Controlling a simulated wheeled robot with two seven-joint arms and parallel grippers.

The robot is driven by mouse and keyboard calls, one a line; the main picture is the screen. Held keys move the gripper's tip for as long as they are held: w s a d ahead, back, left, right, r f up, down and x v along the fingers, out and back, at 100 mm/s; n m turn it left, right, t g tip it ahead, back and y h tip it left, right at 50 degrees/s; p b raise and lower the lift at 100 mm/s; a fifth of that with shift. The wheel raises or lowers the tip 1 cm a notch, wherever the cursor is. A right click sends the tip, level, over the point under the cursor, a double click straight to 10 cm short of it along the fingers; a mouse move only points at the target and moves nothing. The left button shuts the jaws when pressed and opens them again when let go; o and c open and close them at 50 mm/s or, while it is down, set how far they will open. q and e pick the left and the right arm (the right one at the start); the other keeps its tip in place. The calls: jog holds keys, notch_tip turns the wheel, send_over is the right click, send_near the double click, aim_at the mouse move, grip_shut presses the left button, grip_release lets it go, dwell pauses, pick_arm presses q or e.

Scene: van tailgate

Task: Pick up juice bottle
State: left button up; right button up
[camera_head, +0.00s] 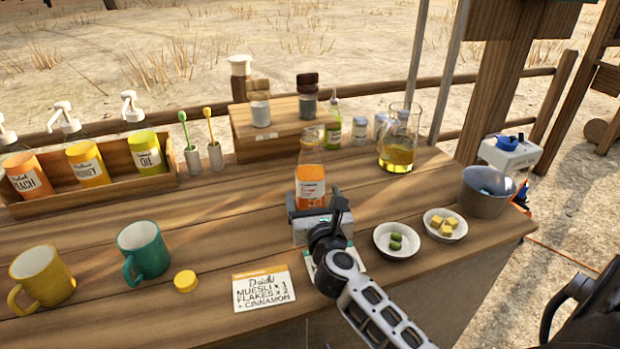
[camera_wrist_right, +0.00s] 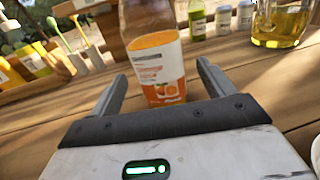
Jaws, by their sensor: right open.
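The juice bottle (camera_head: 311,180) is clear with orange juice and a white label, and stands upright on the wooden counter. In the right wrist view the bottle (camera_wrist_right: 155,65) shows between and just beyond the two fingers. My right gripper (camera_head: 315,200) is directly in front of the bottle, low over the counter. In the wrist view the right gripper (camera_wrist_right: 162,82) is open, with one finger on each side of the bottle's lower part. The bottle's base is partly hidden by the gripper in the head view. My left gripper is not in view.
A glass jug (camera_head: 397,150) stands behind right of the bottle. Small plates with green (camera_head: 397,255) and yellow (camera_head: 446,238) pieces lie to the right, near a metal bucket (camera_head: 487,205). A teal mug (camera_head: 140,250), yellow mug (camera_head: 45,280) and sign card (camera_head: 263,290) are left.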

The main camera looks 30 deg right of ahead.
aim_at(309, 182)
jog(key=shift+x, duration=3.05)
jog(key=c, duration=1.3)
